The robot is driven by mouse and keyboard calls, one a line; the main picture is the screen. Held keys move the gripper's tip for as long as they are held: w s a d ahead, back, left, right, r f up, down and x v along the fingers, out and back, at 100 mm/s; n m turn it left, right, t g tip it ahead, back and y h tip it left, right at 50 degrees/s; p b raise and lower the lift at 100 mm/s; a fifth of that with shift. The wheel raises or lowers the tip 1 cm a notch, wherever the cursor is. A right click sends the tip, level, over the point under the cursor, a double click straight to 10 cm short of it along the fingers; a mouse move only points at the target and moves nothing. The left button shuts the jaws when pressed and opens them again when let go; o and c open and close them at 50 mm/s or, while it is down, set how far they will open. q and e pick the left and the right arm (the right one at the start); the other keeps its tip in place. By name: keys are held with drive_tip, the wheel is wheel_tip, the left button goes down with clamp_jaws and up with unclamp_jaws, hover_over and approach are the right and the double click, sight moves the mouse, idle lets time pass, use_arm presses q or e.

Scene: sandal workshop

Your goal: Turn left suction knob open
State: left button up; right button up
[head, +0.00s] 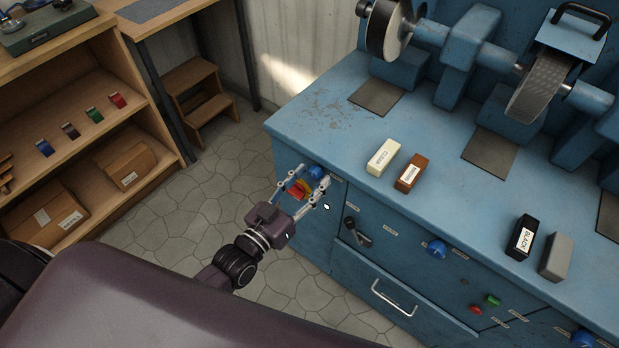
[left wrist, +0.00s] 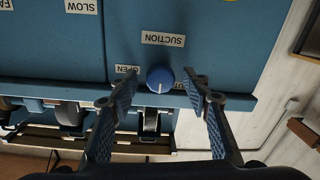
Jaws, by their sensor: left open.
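The left suction knob (head: 315,172) is a round blue knob on the blue cabinet's front, near its left corner. In the left wrist view the knob (left wrist: 160,79) sits under an upside-down SUCTION label (left wrist: 163,39), with an OPEN label (left wrist: 127,69) to the left and another label partly hidden by the right finger. A short white mark on the knob points toward the picture's bottom. My left gripper (head: 311,177) is open, its fingertips on either side of the knob, apparently without gripping it. My right gripper is not in view.
The blue bench top (head: 330,125) holds a cream CLEAR block (head: 383,157), a brown block (head: 411,173) and a black block (head: 521,238). A black lever (head: 356,231), another blue knob (head: 436,249) and a drawer handle (head: 393,298) project from the front. A wooden shelf stands left.

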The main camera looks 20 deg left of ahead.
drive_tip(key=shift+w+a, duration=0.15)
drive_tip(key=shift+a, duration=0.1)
use_arm(q)
drive_tip(key=c, duration=1.2)
drive_tip(key=shift+o, duration=0.2)
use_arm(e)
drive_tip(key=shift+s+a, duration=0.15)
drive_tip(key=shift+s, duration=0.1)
